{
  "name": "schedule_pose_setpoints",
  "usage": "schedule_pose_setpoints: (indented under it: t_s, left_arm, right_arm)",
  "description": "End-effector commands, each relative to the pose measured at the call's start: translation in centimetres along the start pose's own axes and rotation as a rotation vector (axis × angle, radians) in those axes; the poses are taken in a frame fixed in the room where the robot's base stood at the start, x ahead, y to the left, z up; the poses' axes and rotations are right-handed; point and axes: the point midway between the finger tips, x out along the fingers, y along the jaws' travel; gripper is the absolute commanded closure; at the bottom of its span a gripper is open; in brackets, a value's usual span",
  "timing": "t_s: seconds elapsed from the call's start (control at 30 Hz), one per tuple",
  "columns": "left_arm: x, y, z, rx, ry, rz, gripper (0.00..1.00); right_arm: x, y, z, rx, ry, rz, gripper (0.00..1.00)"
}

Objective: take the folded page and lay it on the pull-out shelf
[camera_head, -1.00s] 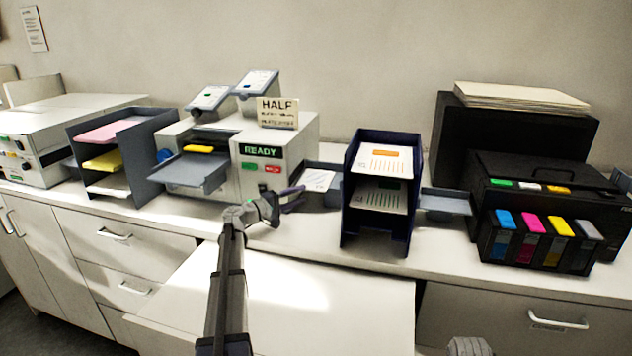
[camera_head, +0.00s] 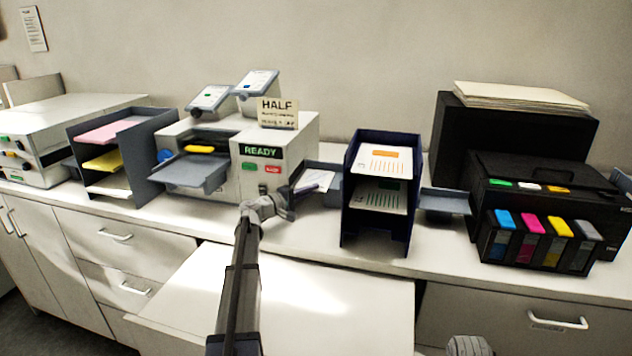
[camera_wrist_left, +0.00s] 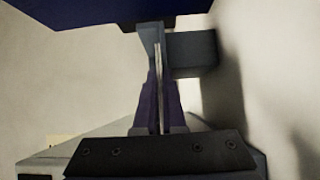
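The folded page (camera_head: 316,181) is a small white sheet with a few marks, at the grey side tray (camera_head: 327,199) left of the dark blue rack. My left gripper (camera_head: 293,196) reaches it from the left. In the left wrist view, the page (camera_wrist_left: 159,88) shows edge-on as a thin pale strip between the two dark purple fingers, which are close together on it. The fingers hide part of the page. The pull-out shelf (camera_head: 350,305) is a bare white board extending below the counter's front edge.
The dark blue rack (camera_head: 346,222) with printed sheets stands right beside the page. A READY machine (camera_head: 304,150) with a HALF sign (camera_head: 277,112) is at the left. A black printer (camera_head: 540,190) with colour cartridges stands at the right. The pull-out shelf is clear.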

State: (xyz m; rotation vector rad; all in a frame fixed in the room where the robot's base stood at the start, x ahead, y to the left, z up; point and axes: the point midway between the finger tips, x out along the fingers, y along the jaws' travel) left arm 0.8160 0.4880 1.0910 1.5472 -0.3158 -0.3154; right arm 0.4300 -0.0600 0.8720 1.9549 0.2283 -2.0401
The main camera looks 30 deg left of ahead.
Motion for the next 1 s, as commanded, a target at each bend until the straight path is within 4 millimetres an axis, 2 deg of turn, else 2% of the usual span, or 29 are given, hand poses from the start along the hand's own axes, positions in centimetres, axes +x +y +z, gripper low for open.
schedule_pose_setpoints:
  t_s: [0.7,1.0]
  left_arm:
    - [0.0,0.0,0.0,0.0,0.0,-0.001,1.0]
    - [0.0,1.1,0.0,0.0,0.0,0.0,1.0]
  right_arm:
    - [-0.1,0.0,0.0,0.0,0.0,0.0,0.63]
    - [-1.1,0.1,0.1,0.0,0.0,0.0,0.63]
